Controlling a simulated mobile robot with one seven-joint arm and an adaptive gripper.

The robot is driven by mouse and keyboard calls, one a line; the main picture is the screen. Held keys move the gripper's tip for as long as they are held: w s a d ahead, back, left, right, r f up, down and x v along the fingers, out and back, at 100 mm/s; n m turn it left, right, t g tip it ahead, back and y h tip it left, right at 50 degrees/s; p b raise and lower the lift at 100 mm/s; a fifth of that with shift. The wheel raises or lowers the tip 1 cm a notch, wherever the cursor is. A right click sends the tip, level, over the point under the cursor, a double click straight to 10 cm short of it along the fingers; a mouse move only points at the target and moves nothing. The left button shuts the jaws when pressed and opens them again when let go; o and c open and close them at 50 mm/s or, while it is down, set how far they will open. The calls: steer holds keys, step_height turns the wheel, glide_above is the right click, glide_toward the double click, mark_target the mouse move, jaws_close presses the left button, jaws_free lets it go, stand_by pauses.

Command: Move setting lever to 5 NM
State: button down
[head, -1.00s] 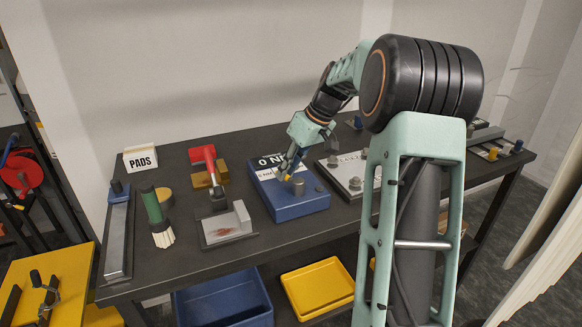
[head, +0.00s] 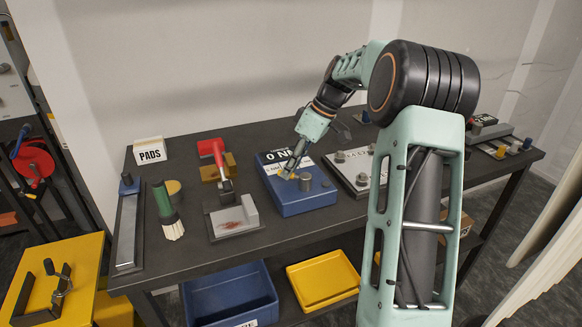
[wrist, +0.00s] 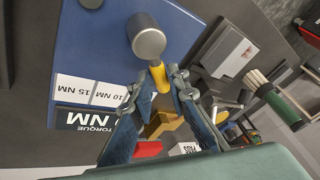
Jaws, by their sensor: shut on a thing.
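The blue torque box (head: 305,205) sits on the dark bench. A grey cylindrical knob (wrist: 149,42) stands up from its top. The yellow setting lever (wrist: 159,74) lies beside the knob, its end between my fingertips. My gripper (wrist: 166,88) is shut on it. In the head view my gripper (head: 288,173) reaches down to the box top from behind, partly hiding the lever. The display (wrist: 85,121) ends in "0 NM"; white labels (wrist: 78,90) read 10 NM and 15 NM in the wrist view. A 5 NM label is not readable.
A plate with grey knobs (head: 350,185) is close on the box's right. A grey block on a tray (head: 232,222), a red-handled tool (head: 216,160) and a green brush (head: 163,203) are to its left. Blue (head: 230,297) and yellow bins (head: 322,284) are below.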

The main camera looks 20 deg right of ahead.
steer(key=c, duration=1.8)
jaws_free()
steer(key=shift+c, duration=0.2)
steer(key=v, duration=1.2)
steer(key=shift+s, duration=0.1)
